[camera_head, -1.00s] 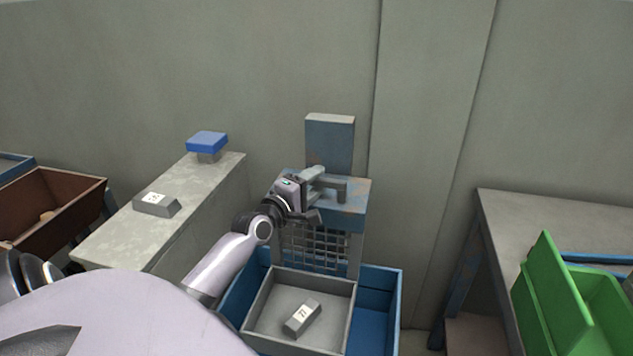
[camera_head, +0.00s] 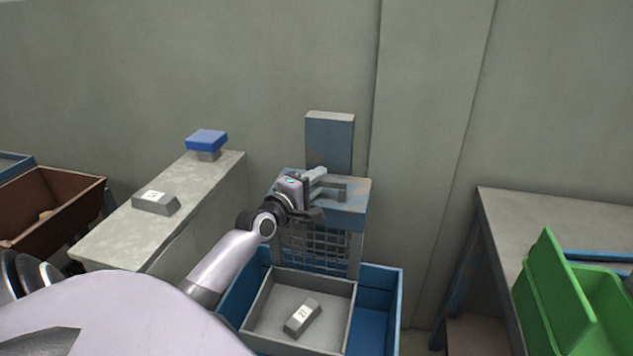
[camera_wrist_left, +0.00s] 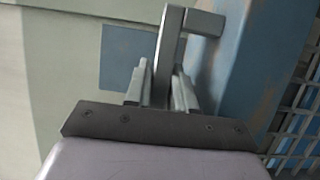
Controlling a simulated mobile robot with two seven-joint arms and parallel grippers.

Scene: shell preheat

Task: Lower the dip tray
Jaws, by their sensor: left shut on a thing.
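The dip tray (camera_head: 262,297) is a grey open box inside a blue tub, with a grey block (camera_head: 302,318) labelled with a number lying in it. A blue stand (camera_head: 330,140) rises behind it, with a dark mesh grid (camera_head: 322,246) on its front. My left gripper (camera_head: 313,190) is at the top of the stand, at a grey lever. In the left wrist view the gripper fingers (camera_wrist_left: 160,88) are closed around the grey lever bar (camera_wrist_left: 168,50). The grip is partly hidden in the head view. My right gripper is not in view.
A blue tub (camera_head: 385,278) surrounds the tray. A stone-topped bench (camera_head: 115,235) at left holds another numbered block (camera_head: 156,203) and a blue-topped post (camera_head: 207,138). A brown bin (camera_head: 62,205) is far left. A table (camera_head: 540,212) at right carries green bins (camera_head: 560,300).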

